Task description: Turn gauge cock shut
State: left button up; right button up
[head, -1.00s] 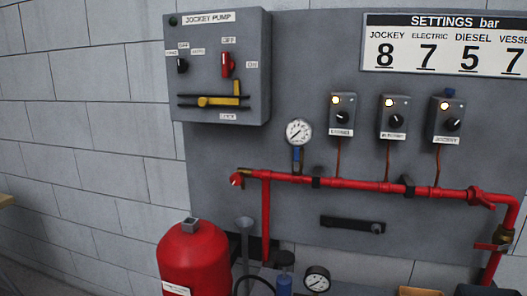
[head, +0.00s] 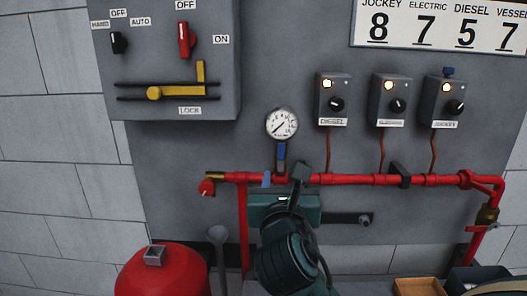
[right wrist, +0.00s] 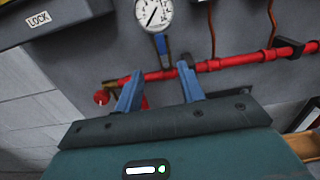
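The gauge cock's blue lever (head: 281,152) hangs upright below the round white pressure gauge (head: 281,123), on the stub above the red pipe. It also shows in the right wrist view (right wrist: 162,45). My right gripper (head: 283,176) is just below the lever, in front of the pipe. In the right wrist view its two blue-tipped fingers (right wrist: 160,70) are spread apart and empty, with the lever beyond and between them. I cannot tell how far off the lever is in depth. My left gripper is not in view.
The red pipe (head: 340,179) runs across behind my right gripper. A grey jockey pump box (head: 220,85) is up left, and control boxes (head: 333,100) are up right. A red vessel (head: 165,275) stands below left.

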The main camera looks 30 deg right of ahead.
aim_at(281, 152)
jog(key=p+x, duration=0.1)
jog(key=x, duration=1.1)
jog(key=shift+w+d, duration=0.1)
jog(key=shift+d, duration=0.05)
jog(key=shift+c, duration=0.2)
jog(key=shift+f, duration=0.1)
grip_shut()
